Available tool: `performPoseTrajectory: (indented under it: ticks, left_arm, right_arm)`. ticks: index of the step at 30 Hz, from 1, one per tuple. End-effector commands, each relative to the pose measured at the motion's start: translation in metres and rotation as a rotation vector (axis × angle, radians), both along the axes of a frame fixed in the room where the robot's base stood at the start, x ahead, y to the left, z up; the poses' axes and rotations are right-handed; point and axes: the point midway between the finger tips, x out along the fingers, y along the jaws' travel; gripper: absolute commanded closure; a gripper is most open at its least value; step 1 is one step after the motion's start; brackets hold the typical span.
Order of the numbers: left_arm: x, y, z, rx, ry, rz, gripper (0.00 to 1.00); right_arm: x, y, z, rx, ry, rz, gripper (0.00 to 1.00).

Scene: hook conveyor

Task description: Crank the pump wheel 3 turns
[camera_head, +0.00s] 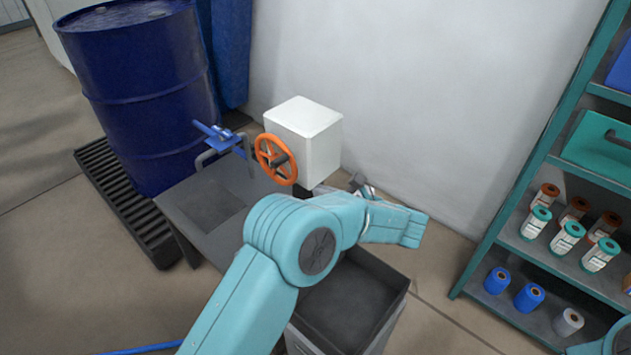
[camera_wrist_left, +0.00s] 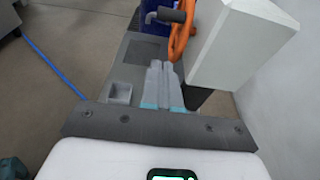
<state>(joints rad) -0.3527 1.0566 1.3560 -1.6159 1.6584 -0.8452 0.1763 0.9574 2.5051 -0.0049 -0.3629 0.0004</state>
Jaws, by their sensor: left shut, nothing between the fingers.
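The orange pump wheel (camera_head: 261,148) stands upright on the left face of a white box (camera_head: 312,143), with a dark handle (camera_head: 281,159) on it. In the left wrist view the wheel (camera_wrist_left: 185,34) is at the top, beside the white box (camera_wrist_left: 240,50), and its dark handle (camera_wrist_left: 172,16) points left. My left gripper (camera_wrist_left: 163,67) is shut and empty, its fingertips apart from the handle and below the wheel in that picture. In the head view my left arm hides most of that gripper. My right gripper is not in view.
An open grey bin (camera_head: 398,300) is in front. A teal shelf (camera_head: 519,185) with cans stands right.

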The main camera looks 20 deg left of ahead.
Motion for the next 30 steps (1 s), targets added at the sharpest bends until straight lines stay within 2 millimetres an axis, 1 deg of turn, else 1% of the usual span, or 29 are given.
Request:
performPoseTrajectory:
  ticks: [1, 3, 11, 15, 18, 21, 30]
  left_arm:
    - [0.002, 0.011, -0.002, 0.000, 0.001, 0.005, 1.00]
    - [0.006, 0.025, -0.006, 0.000, 0.002, 0.005, 1.00]
    - [0.023, 0.078, -0.018, 0.000, 0.001, 0.004, 1.00]
    - [0.030, 0.096, -0.006, 0.000, -0.002, 0.002, 1.00]
    - [0.034, 0.104, -0.001, 0.000, -0.001, 0.001, 1.00]
    - [0.036, 0.108, 0.002, 0.000, 0.000, 0.000, 1.00]
    - [0.038, 0.109, 0.002, 0.000, 0.001, 0.000, 1.00]
  right_arm:
    - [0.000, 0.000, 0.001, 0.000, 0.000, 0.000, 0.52]
    - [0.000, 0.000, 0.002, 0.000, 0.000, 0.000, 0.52]
    - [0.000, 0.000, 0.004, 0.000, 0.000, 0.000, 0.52]
    - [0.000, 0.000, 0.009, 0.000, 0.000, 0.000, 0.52]
    - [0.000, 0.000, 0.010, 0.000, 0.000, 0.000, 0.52]
    - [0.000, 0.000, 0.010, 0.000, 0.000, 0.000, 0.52]
    - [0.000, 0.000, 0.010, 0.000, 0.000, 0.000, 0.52]
